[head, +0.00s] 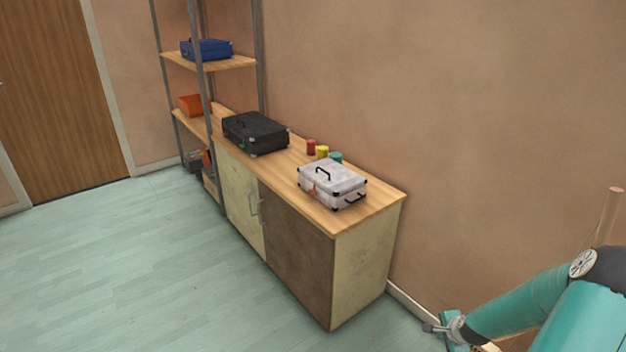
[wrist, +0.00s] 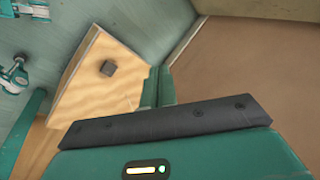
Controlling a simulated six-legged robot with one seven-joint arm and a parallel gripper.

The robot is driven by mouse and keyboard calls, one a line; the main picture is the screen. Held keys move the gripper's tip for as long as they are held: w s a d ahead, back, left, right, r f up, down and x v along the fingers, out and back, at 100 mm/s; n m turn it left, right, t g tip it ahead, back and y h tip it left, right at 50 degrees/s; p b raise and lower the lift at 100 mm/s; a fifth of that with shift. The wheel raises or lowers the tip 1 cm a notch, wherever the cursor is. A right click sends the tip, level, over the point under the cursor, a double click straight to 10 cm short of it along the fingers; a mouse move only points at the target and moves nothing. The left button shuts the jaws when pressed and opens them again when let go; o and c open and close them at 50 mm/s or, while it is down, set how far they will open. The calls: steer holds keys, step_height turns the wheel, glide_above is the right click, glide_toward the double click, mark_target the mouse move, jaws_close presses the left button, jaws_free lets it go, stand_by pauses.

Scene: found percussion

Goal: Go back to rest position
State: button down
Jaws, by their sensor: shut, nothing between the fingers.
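My gripper (wrist: 158,78) shows in the wrist view as two narrow teal fingers close together beyond the dark bar of its palm. It is shut, and nothing shows between the fingers. I cannot make out the gripper in the head view. Teal parts of my own body show at the lower right of the head view and at the left of the wrist view.
A cabinet (head: 362,270) stands along the wall. On it are a black case (head: 256,132), a white case (head: 332,184) and red (head: 311,146), yellow (head: 322,152) and teal (head: 335,157) cans. Shelves (head: 222,63) hold a blue case (head: 206,49) and orange bin (head: 190,105). The left floor (head: 110,265) is clear.

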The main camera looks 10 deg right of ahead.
steer(key=w+a+r+n, duration=0.1)
steer(key=a+r+n, duration=0.4)
steer(key=r, duration=0.4)
steer(key=a+r+n+g+h, duration=0.1)
steer(key=a+r+n, duration=0.1)
steer(key=a+r, duration=0.6)
steer(key=w+a+r+n, duration=0.1)
steer(key=a+r+n, duration=0.35)
steer(key=r, duration=0.55)
steer(key=s+a+r+n+t+y, duration=0.1)
steer(key=s+a+r+n+y, duration=0.1)
steer(key=s+a+r+n, duration=0.6)
steer(key=s+a+r, duration=0.5)
steer(key=s+a, duration=0.2)
steer(key=a, duration=0.3)
steer(key=shift+s+r, duration=0.2)
steer(key=shift+s, duration=0.1)
steer(key=shift+d, duration=0.3)
